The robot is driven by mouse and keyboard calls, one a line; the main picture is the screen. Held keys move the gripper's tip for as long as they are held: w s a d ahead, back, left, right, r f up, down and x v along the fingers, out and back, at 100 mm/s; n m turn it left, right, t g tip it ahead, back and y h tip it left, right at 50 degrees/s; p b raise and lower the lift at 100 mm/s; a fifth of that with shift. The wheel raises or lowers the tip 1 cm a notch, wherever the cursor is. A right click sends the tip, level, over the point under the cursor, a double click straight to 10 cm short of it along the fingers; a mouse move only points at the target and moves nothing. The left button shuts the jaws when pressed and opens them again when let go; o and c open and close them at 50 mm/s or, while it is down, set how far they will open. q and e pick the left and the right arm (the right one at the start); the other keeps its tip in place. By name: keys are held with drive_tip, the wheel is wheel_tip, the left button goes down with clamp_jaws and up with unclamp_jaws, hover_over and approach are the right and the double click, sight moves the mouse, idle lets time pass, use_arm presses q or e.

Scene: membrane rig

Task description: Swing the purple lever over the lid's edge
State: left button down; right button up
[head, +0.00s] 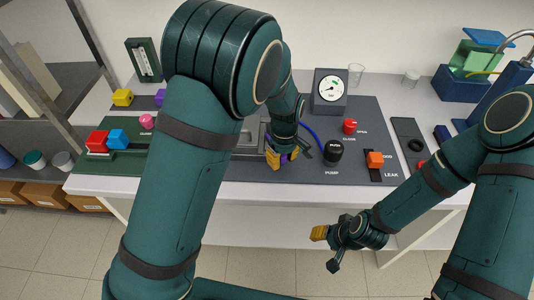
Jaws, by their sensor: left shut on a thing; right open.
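My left gripper (281,158) is at the grey metal box (247,143) in the middle of the dark panel. It is shut on the purple lever (289,156), of which only a small part shows between the yellow-tipped fingers. My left arm hides most of the box, so I cannot tell how the lid lies or where the lever stands against its edge. My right gripper (325,248) is open and empty, in front of the table and below its front edge.
On the panel (330,170) right of my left gripper are a black pump knob (333,150), a red knob (349,126), an orange leak slider (375,159) and a gauge (330,90). Coloured blocks (118,139) stand at left. The floor in front is clear.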

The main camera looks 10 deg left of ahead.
sight(299, 139)
use_arm(q)
drive_tip(key=n+p, duration=0.1)
drive_tip(key=w+d+n+p, duration=0.1)
drive_tip(key=shift+d+n, duration=0.3)
drive_tip(key=shift+n, duration=0.1)
drive_tip(key=w+n+p, duration=0.1)
drive_tip(key=w+d+n+p, duration=0.1)
drive_tip(key=n, duration=0.1)
drive_tip(key=shift+w+d+n, duration=0.15)
drive_tip(key=shift+d+n, duration=0.1)
drive_tip(key=shift+n, duration=0.05)
drive_tip(key=w+n+p, duration=0.1)
drive_tip(key=w+n, duration=0.1)
drive_tip(key=n, duration=0.1)
drive_tip(key=shift+w+d+p, duration=0.2)
drive_tip(key=shift+d+p, duration=0.1)
drive_tip(key=shift+p, duration=0.05)
drive_tip(key=shift+w+f+n+p, duration=0.1)
drive_tip(key=shift+w+n+p, duration=0.15)
drive_tip(key=shift+w+n, duration=0.6)
drive_tip(key=shift+w+n+p, duration=0.25)
drive_tip(key=shift+w+n, duration=0.15)
drive_tip(key=shift+n, duration=0.75)
drive_tip(key=c, duration=0.6)
unclamp_jaws()
drive_tip(key=shift+w, duration=0.1)
